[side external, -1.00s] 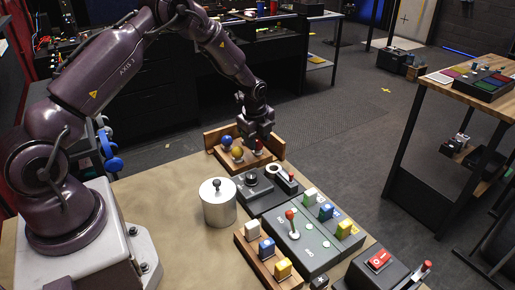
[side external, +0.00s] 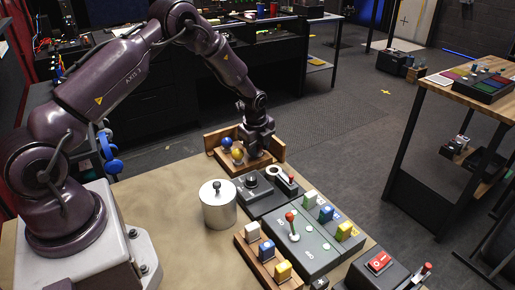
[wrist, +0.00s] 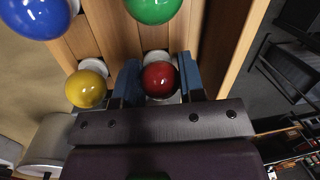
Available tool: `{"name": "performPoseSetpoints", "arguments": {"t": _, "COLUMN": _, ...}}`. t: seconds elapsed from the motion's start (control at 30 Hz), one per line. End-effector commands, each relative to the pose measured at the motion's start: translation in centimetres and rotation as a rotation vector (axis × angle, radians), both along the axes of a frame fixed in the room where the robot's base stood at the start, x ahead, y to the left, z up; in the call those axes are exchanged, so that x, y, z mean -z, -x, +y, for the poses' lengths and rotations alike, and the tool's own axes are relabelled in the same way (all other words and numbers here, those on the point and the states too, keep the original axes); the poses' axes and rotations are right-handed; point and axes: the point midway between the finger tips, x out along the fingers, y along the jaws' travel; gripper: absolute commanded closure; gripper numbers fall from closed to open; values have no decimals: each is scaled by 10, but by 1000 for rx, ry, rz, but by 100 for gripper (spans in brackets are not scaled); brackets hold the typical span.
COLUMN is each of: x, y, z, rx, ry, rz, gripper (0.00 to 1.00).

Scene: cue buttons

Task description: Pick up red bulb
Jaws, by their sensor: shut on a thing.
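The red bulb (wrist: 160,79) is a glossy ball over a white round base in the wrist view. It sits between the two blue-grey fingers of my gripper (wrist: 159,78), which is shut on it. In the side external view my gripper (side external: 256,151) is low over the right part of the wooden bulb rack (side external: 272,139) and hides the red bulb. I cannot tell whether the bulb is still seated.
A yellow bulb (wrist: 86,89) is close beside the left finger. A blue bulb (wrist: 36,14) and a green bulb (wrist: 153,8) are farther up the rack. A metal canister (side external: 219,208) and button boxes (side external: 293,245) stand in front of the rack.

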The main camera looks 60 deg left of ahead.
Motion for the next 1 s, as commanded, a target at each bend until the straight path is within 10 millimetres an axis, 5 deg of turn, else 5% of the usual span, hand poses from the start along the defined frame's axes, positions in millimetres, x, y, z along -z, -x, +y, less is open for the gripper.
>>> {"name": "performPoseSetpoints", "arguments": {"t": 0.27, "x": -31, "y": -1, "z": 1, "rx": -1, "ry": -1, "rz": -4, "gripper": 86}}
{"name": "performPoseSetpoints", "arguments": {"t": 0.6, "x": -96, "y": 57, "z": -20, "rx": -1, "ry": 0, "rz": -2, "gripper": 86}}
{"name": "performPoseSetpoints", "arguments": {"t": 1.0, "x": -126, "y": 124, "z": -43, "rx": -1, "ry": 0, "rz": -1, "gripper": 86}}
